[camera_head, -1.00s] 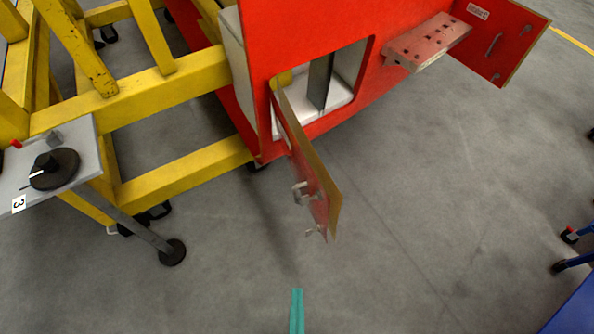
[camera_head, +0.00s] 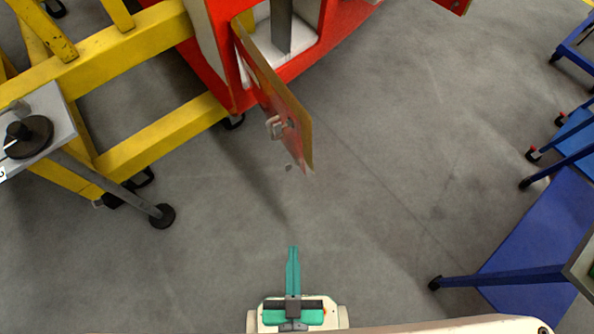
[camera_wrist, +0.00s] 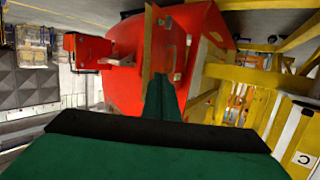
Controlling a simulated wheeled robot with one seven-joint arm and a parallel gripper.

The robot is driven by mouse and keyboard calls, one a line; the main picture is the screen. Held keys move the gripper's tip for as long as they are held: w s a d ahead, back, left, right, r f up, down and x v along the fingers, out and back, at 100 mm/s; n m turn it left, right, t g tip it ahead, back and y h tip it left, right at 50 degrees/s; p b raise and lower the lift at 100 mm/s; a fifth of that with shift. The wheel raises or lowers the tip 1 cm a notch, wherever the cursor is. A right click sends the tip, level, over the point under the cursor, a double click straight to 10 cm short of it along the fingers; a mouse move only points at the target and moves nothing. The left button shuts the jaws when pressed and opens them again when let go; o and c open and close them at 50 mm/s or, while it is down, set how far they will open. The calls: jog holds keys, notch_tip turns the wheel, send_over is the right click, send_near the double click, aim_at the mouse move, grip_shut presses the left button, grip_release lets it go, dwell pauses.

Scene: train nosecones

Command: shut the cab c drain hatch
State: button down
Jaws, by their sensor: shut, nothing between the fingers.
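The drain hatch (camera_head: 283,98) is a red panel with a tan edge, hinged at its far left side on the red nosecone (camera_head: 343,30). It stands swung open toward me, with a small handle (camera_head: 273,127) on its left face. Behind it the opening (camera_head: 300,38) shows a white interior and a grey post. My gripper (camera_head: 293,250) has teal fingers, shut and empty, over the floor below the hatch's free end and apart from it. In the wrist view the hatch (camera_wrist: 149,45) shows nearly edge-on just beyond the fingertips (camera_wrist: 160,80); whether they touch is unclear there.
A yellow frame (camera_head: 160,135) stands at left, with a grey panel (camera_head: 62,110) carrying a black knob and a footed leg. Blue carts (camera_head: 530,245) stand at right. Bare grey floor (camera_head: 390,180) lies between. A "C" sign (camera_wrist: 302,159) shows in the wrist view.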

jog(key=w+a+f+m+h, duration=0.6)
jog(key=a+f+m+h, duration=0.15)
jog(key=a+f, duration=0.25)
jog(key=m+g+h, duration=0.4)
jog(key=g+h, duration=0.2)
jog(key=h, duration=0.3)
send_near(301, 159)
jog(key=shift+y, duration=0.25)
jog(key=x, duration=0.3)
jog(key=r+x, duration=0.1)
jog(key=x, duration=0.2)
jog(key=shift+s+d+r, duration=0.1)
jog(key=shift+s+d, duration=0.05)
jog(key=shift+d, duration=0.05)
